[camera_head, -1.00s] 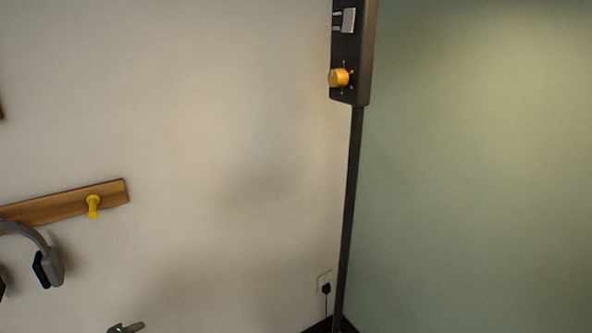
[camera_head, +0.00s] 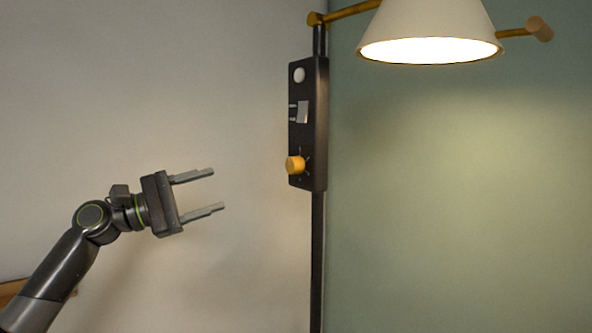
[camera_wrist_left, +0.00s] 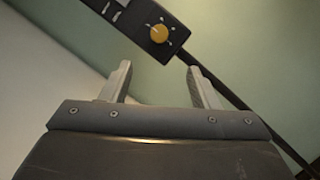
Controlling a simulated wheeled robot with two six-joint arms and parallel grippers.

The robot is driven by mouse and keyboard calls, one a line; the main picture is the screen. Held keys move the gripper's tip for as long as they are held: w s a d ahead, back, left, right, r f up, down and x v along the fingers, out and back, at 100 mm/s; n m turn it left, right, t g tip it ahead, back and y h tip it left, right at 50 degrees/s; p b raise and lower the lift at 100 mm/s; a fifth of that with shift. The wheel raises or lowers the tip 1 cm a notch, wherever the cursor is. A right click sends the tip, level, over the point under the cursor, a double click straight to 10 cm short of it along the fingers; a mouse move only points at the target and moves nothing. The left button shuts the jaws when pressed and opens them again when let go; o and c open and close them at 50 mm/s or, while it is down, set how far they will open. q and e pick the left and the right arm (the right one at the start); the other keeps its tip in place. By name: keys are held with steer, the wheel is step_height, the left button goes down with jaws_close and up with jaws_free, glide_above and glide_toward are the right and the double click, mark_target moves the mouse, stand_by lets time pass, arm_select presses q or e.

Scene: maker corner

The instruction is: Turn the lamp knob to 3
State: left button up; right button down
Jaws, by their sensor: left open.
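The lamp knob (camera_head: 295,165) is a yellow round dial low on a dark control box (camera_head: 314,120) on the lamp's pole. Small light marks surround it; their numbers are too small to read. The knob also shows in the left wrist view (camera_wrist_left: 159,33), beyond the fingertips. My left gripper (camera_head: 219,189) is open and empty, to the left of the knob and apart from it. Its two fingers also show in the left wrist view (camera_wrist_left: 158,72). The lamp shade (camera_head: 430,32) is white and lit. My right gripper is not in view.
Above the knob, the box carries a grey switch (camera_head: 302,112) and a white round button (camera_head: 299,75). The dark pole (camera_head: 317,260) runs down below the box. A brass arm (camera_head: 352,11) reaches toward the shade. The space between gripper and box looks clear.

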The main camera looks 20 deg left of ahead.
mark_target(289, 167)
arm_select(q)
steer(key=p+x, duration=0.7)
steer(key=x, duration=0.9)
steer(key=shift+r, duration=0.1)
steer(key=shift+w+d+p, duration=0.3)
steer(key=shift+p, duration=0.05)
steer(key=c, duration=1)
steer(key=shift+o, duration=0.2)
